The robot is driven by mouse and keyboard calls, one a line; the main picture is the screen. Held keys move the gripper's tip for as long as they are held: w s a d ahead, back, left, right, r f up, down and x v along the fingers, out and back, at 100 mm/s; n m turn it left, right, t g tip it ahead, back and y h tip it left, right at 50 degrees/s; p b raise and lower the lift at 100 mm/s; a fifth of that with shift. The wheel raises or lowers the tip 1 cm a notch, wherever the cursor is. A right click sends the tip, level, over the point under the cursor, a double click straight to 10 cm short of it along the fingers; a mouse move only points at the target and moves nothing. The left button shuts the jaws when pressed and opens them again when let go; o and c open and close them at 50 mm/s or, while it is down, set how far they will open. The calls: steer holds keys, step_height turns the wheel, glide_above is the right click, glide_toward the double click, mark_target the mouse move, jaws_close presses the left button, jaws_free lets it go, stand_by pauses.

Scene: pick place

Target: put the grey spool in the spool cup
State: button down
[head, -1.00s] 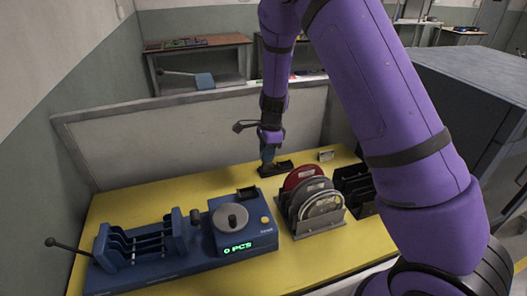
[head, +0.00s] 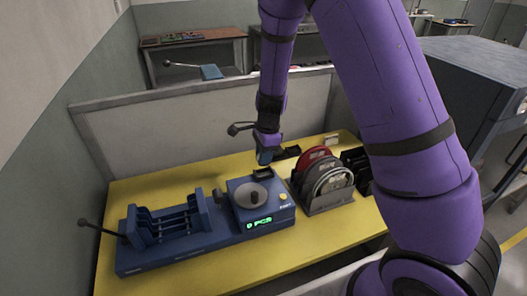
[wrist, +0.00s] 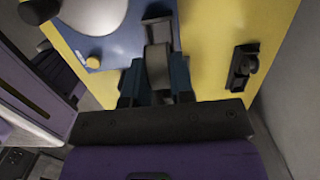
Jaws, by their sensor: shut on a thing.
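My gripper (head: 264,160) is shut on a grey spool (wrist: 157,65), seen between the blue-grey fingers in the wrist view (wrist: 155,78). The fingers mostly hide the spool in the head view. A small black box (head: 262,173), which looks like the spool cup, sits at the back of the blue counting machine (head: 250,212). My gripper is above and close to it. In the wrist view the dark box (wrist: 158,13) shows just beyond the spool. Whether the spool touches it I cannot tell.
A black holder (wrist: 243,66) with a dark round part stands on the yellow table (head: 225,280). A rack with red and grey discs (head: 322,185) stands right of the machine. A blue roller frame (head: 165,230) with a lever is at left. A grey panel (head: 190,125) closes the back.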

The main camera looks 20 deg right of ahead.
steer(key=shift+f, duration=2.05)
stand_by(0.5)
steer(key=c, duration=0.6)
jaws_free()
steer(key=shift+r, duration=4)
